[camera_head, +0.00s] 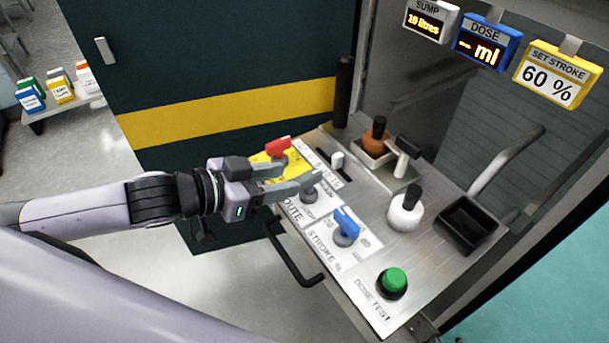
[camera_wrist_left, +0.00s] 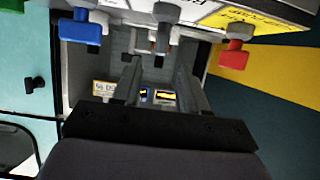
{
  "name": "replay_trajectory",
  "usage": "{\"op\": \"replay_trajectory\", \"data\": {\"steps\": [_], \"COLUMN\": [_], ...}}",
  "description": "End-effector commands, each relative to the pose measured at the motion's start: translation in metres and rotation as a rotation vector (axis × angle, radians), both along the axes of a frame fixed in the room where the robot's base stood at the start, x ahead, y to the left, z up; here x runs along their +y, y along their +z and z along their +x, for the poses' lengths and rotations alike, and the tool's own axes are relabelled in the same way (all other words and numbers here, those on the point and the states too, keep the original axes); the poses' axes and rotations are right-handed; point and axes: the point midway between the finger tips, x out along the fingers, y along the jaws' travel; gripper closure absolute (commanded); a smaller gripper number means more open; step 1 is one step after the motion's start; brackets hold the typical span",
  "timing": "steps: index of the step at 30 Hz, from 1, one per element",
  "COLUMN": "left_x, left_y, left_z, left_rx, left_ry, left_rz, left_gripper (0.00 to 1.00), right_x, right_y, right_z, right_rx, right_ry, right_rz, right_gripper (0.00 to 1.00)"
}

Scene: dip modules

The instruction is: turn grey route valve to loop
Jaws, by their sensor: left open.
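The grey route valve (camera_head: 309,193) is on the panel beside the ROUTE label, partly hidden by my left gripper in the head view. It also shows at the top middle of the left wrist view (camera_wrist_left: 164,14), its grey handle hanging down. My left gripper (camera_head: 305,178) is open, with its fingers at the valve. In the left wrist view the open fingers (camera_wrist_left: 157,62) lie to either side of the handle's line. Whether they touch it I cannot tell. The valve's exact pointing and the loop mark are hidden or too small to read.
A red valve (camera_head: 278,147) and a blue stroke valve (camera_head: 345,226) flank the grey one. A green button (camera_head: 393,282) is at the panel's front.

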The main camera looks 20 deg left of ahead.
Motion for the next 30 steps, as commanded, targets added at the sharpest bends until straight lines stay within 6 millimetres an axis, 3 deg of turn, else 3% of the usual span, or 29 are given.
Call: {"op": "replay_trajectory", "data": {"steps": [16,28,29,30], "left_x": [-0.035,-0.040,-0.040,-0.040], "left_y": [-0.024,-0.027,-0.027,-0.027], "left_z": [0.045,0.051,0.051,0.051], "left_rx": [0.000,0.000,0.000,0.000], "left_ry": [0.001,0.001,0.001,0.001], "left_rz": [0.000,0.002,0.002,0.002], "left_gripper": [0.57,0.57,0.61,0.74], "right_x": [-0.001,0.000,0.001,0.001], "right_y": [-0.008,-0.009,-0.009,-0.010], "right_z": [0.000,-0.002,-0.002,-0.002], "right_rx": [0.000,0.004,0.004,0.005], "right_ry": [0.000,-0.004,-0.004,-0.003], "right_rz": [-0.002,0.003,0.003,0.004], "right_gripper": [0.57,0.57,0.57,0.57]}}
